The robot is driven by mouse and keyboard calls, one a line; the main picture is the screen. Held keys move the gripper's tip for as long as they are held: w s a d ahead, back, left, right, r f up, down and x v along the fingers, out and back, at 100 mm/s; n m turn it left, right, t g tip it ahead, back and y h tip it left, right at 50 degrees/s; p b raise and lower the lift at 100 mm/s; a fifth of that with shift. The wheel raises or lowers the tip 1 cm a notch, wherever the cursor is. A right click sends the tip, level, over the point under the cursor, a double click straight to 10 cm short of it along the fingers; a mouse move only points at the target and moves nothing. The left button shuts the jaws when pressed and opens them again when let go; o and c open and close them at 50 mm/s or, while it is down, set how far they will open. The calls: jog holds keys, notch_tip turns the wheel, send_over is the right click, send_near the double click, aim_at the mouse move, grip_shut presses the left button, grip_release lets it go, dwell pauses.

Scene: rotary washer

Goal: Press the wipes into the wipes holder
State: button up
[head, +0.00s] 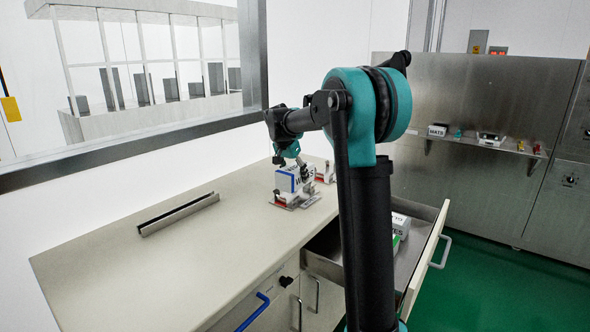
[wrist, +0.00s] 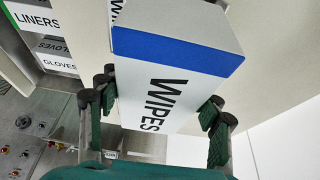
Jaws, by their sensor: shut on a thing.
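A white wipes box (head: 287,181) with a blue band and "WIPES" lettering is at the wipes holder (head: 297,203), a metal piece on the counter. My gripper (head: 301,171) reaches down to the box from above. In the wrist view, the wipes box (wrist: 165,85) lies between the two dark green fingers of my gripper (wrist: 160,103), shut on its sides.
The beige counter (head: 200,255) is mostly clear, with a long metal rail (head: 178,214) at left. A small item (head: 326,173) stands behind the box. An open drawer (head: 425,262) holds boxes; the wrist view shows liners (wrist: 32,17) and gloves (wrist: 58,63) boxes.

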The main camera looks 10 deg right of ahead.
jog(key=shift+f, duration=2.1)
jog(key=shift+s+f, duration=0.1)
jog(key=shift+f, duration=0.2)
dwell(0.7)
jog(key=o, duration=1.5)
jog(key=shift+c, duration=0.2)
